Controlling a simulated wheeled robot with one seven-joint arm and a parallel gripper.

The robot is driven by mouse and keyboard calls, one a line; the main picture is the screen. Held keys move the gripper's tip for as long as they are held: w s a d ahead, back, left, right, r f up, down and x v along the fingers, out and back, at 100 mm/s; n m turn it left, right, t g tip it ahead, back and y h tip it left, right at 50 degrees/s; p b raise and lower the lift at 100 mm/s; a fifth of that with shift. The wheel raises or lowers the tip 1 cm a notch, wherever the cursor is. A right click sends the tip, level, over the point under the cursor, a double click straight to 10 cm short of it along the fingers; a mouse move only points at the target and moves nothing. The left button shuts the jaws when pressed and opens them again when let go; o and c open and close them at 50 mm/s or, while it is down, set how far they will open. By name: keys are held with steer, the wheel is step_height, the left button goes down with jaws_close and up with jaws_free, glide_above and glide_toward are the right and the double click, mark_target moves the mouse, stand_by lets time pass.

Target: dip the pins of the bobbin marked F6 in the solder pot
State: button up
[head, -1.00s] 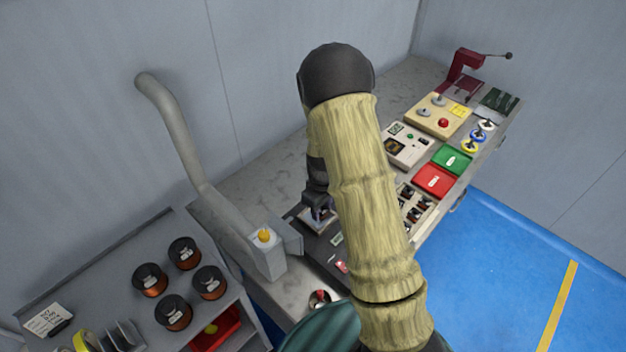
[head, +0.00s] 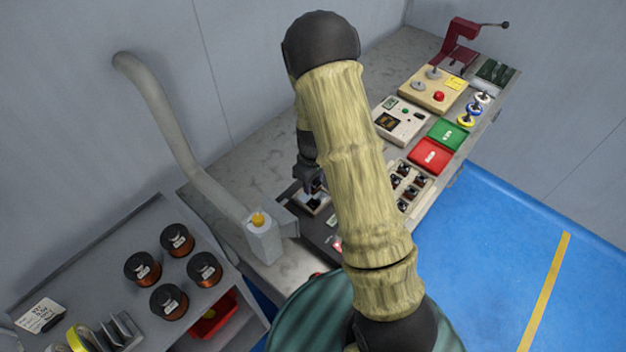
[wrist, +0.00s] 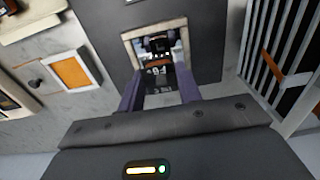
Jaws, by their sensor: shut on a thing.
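My gripper (wrist: 158,80) is shut on a small dark bobbin (wrist: 158,68), which lies between the two purple fingers in the wrist view. Pale marks on the bobbin are too small to read. The bobbin is at the light-framed square opening of the solder pot (wrist: 128,50), set in a dark block. I cannot tell whether its pins touch the solder. In the head view my gripper (head: 312,192) points down at the pot (head: 320,208), and my arm covers part of the bench there. The bobbin cannot be made out in that view.
A grey fume hose (head: 165,110) and box with a yellow knob (head: 258,220) stand left of the gripper. A compartment tray of bobbins (head: 405,187), a red tray (head: 431,156) and a green tray (head: 447,134) lie right of my arm. Several copper spools (head: 170,302) stand on the left shelf.

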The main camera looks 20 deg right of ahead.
steer(key=shift+f+b, duration=0.65)
steer(key=shift+f, duration=0.7)
steer(key=shift+f+b, duration=0.6)
steer(key=shift+f, duration=0.15)
stand_by(1.3)
steer(key=shift+r+p, duration=2.05)
steer(key=shift+r, duration=0.75)
